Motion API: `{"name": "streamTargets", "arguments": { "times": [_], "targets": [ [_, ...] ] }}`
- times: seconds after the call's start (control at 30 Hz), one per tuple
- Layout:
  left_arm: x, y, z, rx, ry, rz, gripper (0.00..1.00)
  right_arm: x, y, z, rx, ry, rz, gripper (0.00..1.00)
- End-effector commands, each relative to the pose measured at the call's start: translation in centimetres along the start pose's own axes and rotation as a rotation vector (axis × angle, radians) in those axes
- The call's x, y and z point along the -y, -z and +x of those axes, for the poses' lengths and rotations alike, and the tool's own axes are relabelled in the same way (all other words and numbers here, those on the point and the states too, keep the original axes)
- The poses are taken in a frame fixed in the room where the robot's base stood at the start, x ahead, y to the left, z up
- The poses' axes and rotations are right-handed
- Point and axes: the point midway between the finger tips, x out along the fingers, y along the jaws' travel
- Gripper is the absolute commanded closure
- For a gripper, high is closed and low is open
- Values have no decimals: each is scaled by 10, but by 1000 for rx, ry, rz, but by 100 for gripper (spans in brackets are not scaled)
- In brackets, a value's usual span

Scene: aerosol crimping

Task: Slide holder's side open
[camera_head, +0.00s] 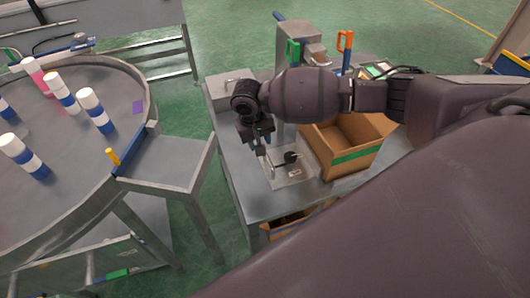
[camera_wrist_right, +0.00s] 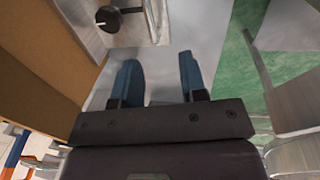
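The holder seems to be the metal fixture plate (camera_head: 290,178) with a black round knob (camera_head: 291,157) on the workbench. In the right wrist view the plate (camera_wrist_right: 155,22) and knob (camera_wrist_right: 108,19) are at the upper left, beyond the fingertips. My right gripper (camera_head: 256,142) hangs over the bench beside the fixture and partly hides it. Its two blue fingers (camera_wrist_right: 157,65) are apart, with only bare grey surface seen between them. I cannot tell how the fixture's side stands. My left gripper is not in view.
An open cardboard box (camera_head: 350,158) with green tape stands right beside the fixture. A machine with a green handle (camera_head: 293,50) and an orange handle (camera_head: 345,48) is behind. A round table (camera_head: 78,160) with several white-and-blue cans is at left, with green floor (camera_head: 215,40) beyond.

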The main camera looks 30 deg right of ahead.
Motion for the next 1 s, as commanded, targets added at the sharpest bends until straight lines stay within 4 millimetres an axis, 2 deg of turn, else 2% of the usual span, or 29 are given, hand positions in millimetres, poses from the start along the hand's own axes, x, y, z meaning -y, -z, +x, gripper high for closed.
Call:
{"name": "streamTargets", "arguments": {
  "times": [0.1, 0.27, 0.7, 1.0],
  "targets": [
    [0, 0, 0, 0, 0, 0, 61, -10, 5, -7, 13, -35, 27, 61],
    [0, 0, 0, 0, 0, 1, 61, -12, 5, 0, 18, -43, 34, 61],
    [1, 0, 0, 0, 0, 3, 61, -14, 4, 70, 17, -40, 33, 61],
    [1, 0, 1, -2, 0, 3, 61, -15, 4, 97, 15, -40, 32, 61]
  ]
}}
